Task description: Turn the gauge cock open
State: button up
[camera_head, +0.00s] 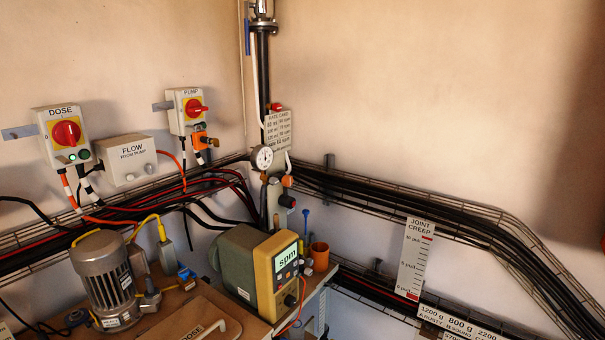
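A round white-faced pressure gauge (263,158) stands on the pipework in the corner, below a rate card (278,130). Small fittings sit just below and right of it, including an orange one (287,181) and a dark knob with a red part (287,201). I cannot tell which of these is the gauge cock or how its handle is turned. My gripper is not in view, and nothing is seen touching the gauge.
A pump with an "spm" display (286,256) and a grey motor (104,272) stand on the bench below. An orange cup (319,256) is right of the pump. DOSE (66,133) and PUMP (192,106) switches are on the left wall. Cable trays (430,208) run along both walls.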

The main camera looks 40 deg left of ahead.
aim_at(274, 180)
jog(key=i, duration=1.4)
jog(key=u, duration=2.1)
